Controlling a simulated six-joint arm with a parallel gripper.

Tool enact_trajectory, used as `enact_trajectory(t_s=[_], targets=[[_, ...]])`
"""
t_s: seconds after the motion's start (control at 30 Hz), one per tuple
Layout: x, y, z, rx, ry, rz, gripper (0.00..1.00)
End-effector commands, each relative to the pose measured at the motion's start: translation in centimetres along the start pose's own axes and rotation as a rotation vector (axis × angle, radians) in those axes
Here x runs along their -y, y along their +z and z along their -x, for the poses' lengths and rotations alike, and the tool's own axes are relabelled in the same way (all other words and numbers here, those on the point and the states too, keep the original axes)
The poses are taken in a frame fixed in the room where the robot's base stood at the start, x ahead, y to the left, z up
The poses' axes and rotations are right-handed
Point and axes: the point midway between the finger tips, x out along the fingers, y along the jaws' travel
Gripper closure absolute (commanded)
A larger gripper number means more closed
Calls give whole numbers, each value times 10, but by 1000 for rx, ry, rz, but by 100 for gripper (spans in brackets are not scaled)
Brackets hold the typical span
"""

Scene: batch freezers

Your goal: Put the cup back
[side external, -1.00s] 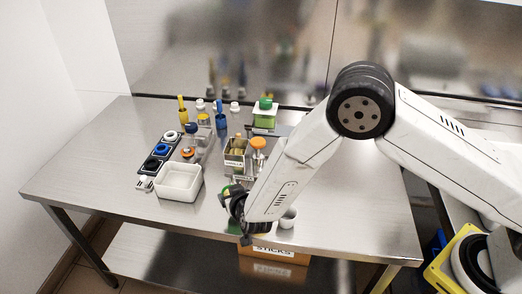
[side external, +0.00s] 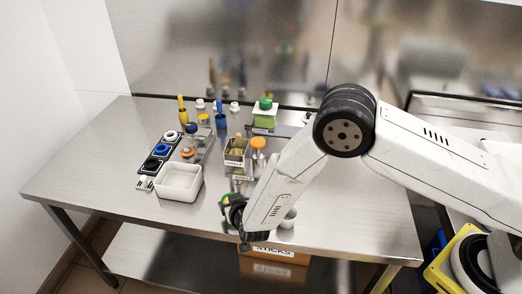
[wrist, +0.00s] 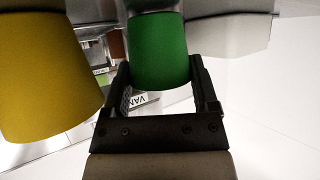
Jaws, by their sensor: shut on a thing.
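My gripper (side external: 232,206) is low over the front edge of the steel table, mostly hidden behind my own wrist. In the wrist view its two black fingers (wrist: 160,82) stand either side of a smooth green cylinder (wrist: 158,45), which looks like a cup, and are shut on it. A bit of green shows beside the gripper in the side view (side external: 226,192). A larger yellow cylinder (wrist: 45,75) is close by on the left of the wrist view. A small white cup (side external: 288,219) stands on the table right of my wrist, partly covered by it.
A white square tub (side external: 179,184) and a dark rack with round lids (side external: 157,160) are left. A metal holder (side external: 237,152), an orange-capped jar (side external: 258,154) and a green-lidded box (side external: 264,116) stand behind. A box marked STICKS (side external: 275,256) is below the front edge.

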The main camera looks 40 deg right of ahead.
Motion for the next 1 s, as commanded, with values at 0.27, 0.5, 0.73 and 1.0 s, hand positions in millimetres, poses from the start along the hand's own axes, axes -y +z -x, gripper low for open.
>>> enact_trajectory(t_s=[0.27, 0.5, 0.73, 1.0], targets=[[0, 3, -1, 0, 0, 0, 0], [0, 3, -1, 0, 0, 0, 0], [0, 0, 3, 1, 0, 1, 0], [0, 0, 28, 0, -2, 1, 0]])
